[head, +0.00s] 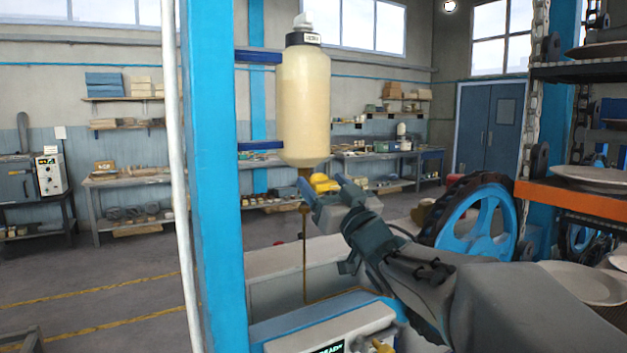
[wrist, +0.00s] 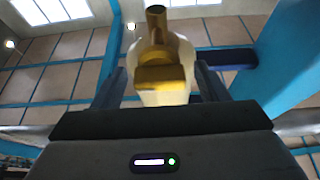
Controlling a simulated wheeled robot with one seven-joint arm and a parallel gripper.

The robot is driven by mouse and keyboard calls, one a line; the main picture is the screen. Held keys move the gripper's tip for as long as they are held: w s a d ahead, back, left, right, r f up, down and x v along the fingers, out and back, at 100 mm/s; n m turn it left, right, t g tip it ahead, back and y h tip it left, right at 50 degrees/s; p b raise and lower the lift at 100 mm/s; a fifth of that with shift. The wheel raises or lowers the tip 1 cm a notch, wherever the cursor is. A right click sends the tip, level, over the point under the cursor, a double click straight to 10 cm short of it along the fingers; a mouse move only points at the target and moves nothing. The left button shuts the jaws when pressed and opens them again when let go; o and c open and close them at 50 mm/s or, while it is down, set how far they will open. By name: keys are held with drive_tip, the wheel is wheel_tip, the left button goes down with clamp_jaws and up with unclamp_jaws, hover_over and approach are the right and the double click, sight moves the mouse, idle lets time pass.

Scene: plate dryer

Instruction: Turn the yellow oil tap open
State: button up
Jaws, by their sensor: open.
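The yellow oil tap (head: 322,183) sits under a cream oil bottle (head: 305,105) that is held upright by blue brackets on a blue post. A thin brown pipe or stream runs straight down below the tap. In the wrist view the yellow tap (wrist: 163,72) is large and lies between my fingers, with the bottle behind it. My gripper (head: 325,200) is just below and right of the tap. Its fingers (wrist: 160,92) are open, one on each side of the tap handle. I cannot tell whether either finger touches it.
The blue post (head: 215,180) stands close left of the bottle. A blue spoked wheel (head: 478,222) with a dark rim is to the right, beside an orange-edged rack (head: 570,198) with plates. A white and blue machine box (head: 330,328) lies below my gripper.

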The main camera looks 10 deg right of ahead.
drive_tip(key=shift+w, duration=0.15)
drive_tip(key=shift+c, duration=0.4)
drive_tip(key=c, duration=0.9)
